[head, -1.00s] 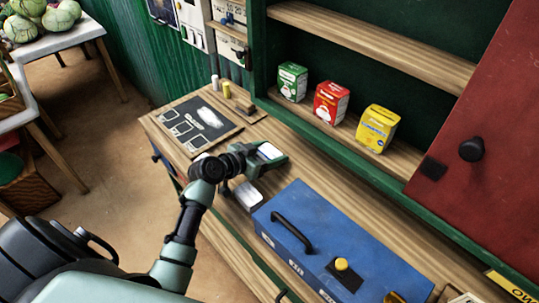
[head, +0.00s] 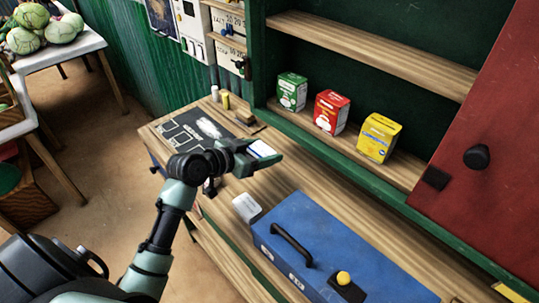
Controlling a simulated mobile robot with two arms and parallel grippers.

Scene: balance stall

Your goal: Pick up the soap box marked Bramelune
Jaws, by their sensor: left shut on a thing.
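My left gripper (head: 247,161) is shut on a small white thing with a bluish face (head: 262,149), held above the wooden counter. The jaws hide part of it, and its lettering is too small to read. Another small white thing (head: 246,206) lies on the counter by the blue case. A green box (head: 292,92), a red box (head: 331,111) and a yellow box (head: 379,137) stand upright on the lower shelf, apart from my gripper. I cannot read the name Bramelune on any of these. My right gripper is not in view.
A blue case (head: 330,250) with a black handle fills the counter's front right. A dark chalk board (head: 195,134) lies at the far left end, with small cylinders (head: 225,100) behind it. A red door (head: 490,130) bounds the right. The counter strip behind the case is clear.

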